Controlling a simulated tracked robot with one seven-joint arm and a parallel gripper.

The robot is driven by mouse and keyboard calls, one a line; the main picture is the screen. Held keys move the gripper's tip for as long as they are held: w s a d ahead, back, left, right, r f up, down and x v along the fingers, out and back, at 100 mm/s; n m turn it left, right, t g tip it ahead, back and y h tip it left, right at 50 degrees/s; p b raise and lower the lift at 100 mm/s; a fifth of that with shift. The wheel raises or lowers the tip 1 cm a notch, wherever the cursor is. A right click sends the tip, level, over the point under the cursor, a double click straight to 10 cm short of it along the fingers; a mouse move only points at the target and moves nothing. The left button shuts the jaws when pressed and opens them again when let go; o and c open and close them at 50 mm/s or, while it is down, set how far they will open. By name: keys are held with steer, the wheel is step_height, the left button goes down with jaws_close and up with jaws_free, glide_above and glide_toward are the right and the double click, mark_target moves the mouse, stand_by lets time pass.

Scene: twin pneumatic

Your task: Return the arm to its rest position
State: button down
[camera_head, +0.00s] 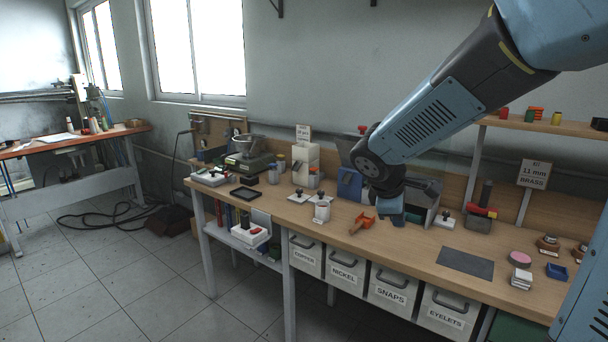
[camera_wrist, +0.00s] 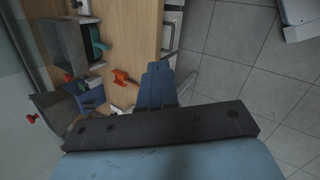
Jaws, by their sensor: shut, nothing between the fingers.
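My gripper (camera_head: 391,218) hangs from my blue arm over the middle of the wooden workbench (camera_head: 345,232), pointing down. It is shut and holds nothing. In the wrist view my gripper (camera_wrist: 157,82) shows as blue fingers close together, with the bench edge and the floor beyond them. An orange tool (camera_head: 362,223) with a brownish part lies on the bench just left of my gripper; an orange piece also shows in the wrist view (camera_wrist: 122,78). Whether the fingertips touch the bench I cannot tell.
A grey open box (camera_head: 428,212) stands right behind my gripper. A dark mat (camera_head: 465,262) lies to the right. A white cup (camera_head: 322,210) and a blue piece (camera_head: 349,184) stand to the left. A shelf (camera_head: 555,127) rises at the right. Labelled drawers (camera_head: 397,290) hang below the front edge.

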steer(key=s+d+r+m+y, duration=0.1)
steer(key=s+r+m+y, duration=0.1)
steer(key=s+m, duration=0.4)
steer(key=s+d+r+m+t+y, duration=0.1)
steer(key=s+r+m, duration=0.4)
steer(key=s, duration=0.8)
steer(key=shift+s+r+m+y, duration=0.3)
steer(key=shift+m+y, duration=0.5)
steer(key=shift+m, duration=0.4)
steer(key=shift+d, duration=0.1)
